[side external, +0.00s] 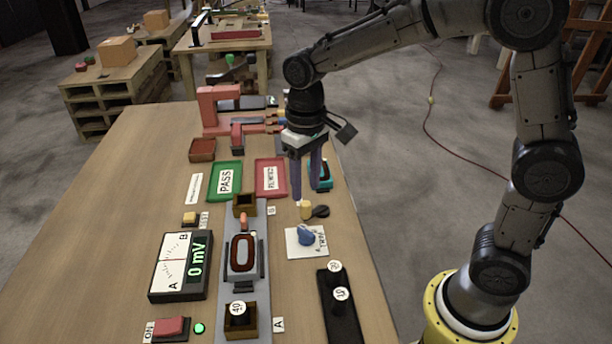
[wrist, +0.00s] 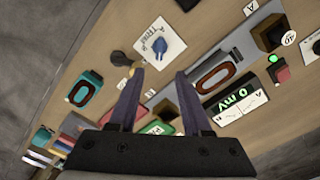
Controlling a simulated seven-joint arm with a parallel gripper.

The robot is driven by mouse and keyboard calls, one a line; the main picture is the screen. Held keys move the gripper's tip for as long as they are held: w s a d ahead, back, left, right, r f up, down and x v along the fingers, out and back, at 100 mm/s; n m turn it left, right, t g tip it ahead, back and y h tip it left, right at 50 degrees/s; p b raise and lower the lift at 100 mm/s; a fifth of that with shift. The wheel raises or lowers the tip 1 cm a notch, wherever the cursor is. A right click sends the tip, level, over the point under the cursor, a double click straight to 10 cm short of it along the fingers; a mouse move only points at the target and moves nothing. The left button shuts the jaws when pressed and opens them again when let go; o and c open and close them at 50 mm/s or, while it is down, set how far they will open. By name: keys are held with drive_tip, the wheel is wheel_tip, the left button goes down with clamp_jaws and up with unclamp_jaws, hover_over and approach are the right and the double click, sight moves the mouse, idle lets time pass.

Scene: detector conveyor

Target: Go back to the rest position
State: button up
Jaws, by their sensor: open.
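My gripper (side external: 306,190) is open with nothing between its fingers. It hangs pointing down above the right part of the table, near the red tray (side external: 271,176). In the wrist view its two dark purple fingers (wrist: 159,75) are spread apart, with bare table and part of the conveyor beyond them. A yellow and black piece (side external: 308,210) lies on the table just in front of the fingertips in the side view. A blue piece (side external: 306,236) sits on a white labelled card (side external: 296,249); it also shows in the wrist view (wrist: 160,45).
A grey conveyor (side external: 262,215) carries a ring-shaped coil (side external: 243,254) between two brown boxes. A meter (side external: 179,266) reads 0 mV. A green PASS tray (side external: 225,181) and a red machine (side external: 219,112) stand farther back. A black weight rack (side external: 340,305) is at the front right.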

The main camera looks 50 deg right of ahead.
drive_tip(key=shift+r, duration=0.65)
drive_tip(key=s+d+r+t, duration=0.3)
drive_tip(key=s+r, duration=0.5)
drive_tip(key=s+d+f+t, duration=0.1)
drive_tip(key=s, duration=0.4)
drive_tip(key=s+d+f+n+t, duration=0.1)
drive_tip(key=s+f, duration=0.1)
drive_tip(key=s, duration=0.4)
drive_tip(key=shift+f+t, duration=0.3)
